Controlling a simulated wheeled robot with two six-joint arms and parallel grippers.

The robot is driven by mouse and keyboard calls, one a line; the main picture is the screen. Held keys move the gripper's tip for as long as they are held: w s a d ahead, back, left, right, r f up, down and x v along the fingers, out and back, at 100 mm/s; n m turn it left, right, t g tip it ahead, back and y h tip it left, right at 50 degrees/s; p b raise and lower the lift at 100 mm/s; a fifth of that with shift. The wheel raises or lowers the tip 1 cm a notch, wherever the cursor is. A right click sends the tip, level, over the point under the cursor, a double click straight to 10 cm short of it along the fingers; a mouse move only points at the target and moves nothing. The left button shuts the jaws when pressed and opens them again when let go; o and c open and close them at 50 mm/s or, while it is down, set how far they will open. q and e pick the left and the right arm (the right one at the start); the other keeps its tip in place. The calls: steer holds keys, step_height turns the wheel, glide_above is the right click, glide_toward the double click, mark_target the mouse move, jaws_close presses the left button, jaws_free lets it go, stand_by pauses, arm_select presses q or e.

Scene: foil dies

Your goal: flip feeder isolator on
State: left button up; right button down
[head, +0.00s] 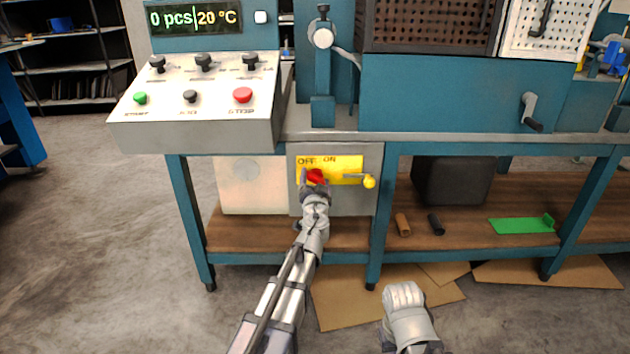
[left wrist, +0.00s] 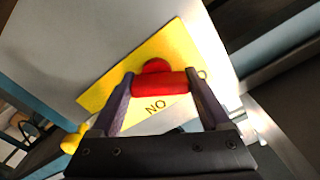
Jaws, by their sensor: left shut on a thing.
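The feeder isolator is a red handle (head: 316,175) on a yellow plate (head: 346,162) marked OFF and ON, on a grey box under the bench. My left gripper (head: 315,182) is at the handle and hides part of it. In the left wrist view the red handle (left wrist: 160,84) lies as a bar between the two fingers of my left gripper (left wrist: 161,88), which is shut on it. I cannot tell whether the handle points to OFF or ON. My right gripper (head: 404,297) is low in front of the bench, away from the isolator; its fingers are unclear.
A yellow-knobbed lever (head: 369,182) sticks out at the plate's right. Above is a sloped control panel (head: 200,112) with green, black and red buttons. The display (head: 194,18) reads 0 pcs, 20 °C. The lower shelf (head: 462,238) holds a black box and small items.

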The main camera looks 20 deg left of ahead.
arm_select(q)
steer(key=m, duration=0.6)
steer(key=shift+d, duration=0.1)
steer(key=m, duration=0.5)
steer(key=shift+d+r, duration=0.1)
steer(key=shift+m, duration=0.5)
steer(key=o, duration=1.2)
steer(key=v, duration=0.7)
steer(key=shift+s+d, duration=0.15)
steer(key=shift+s, duration=0.25)
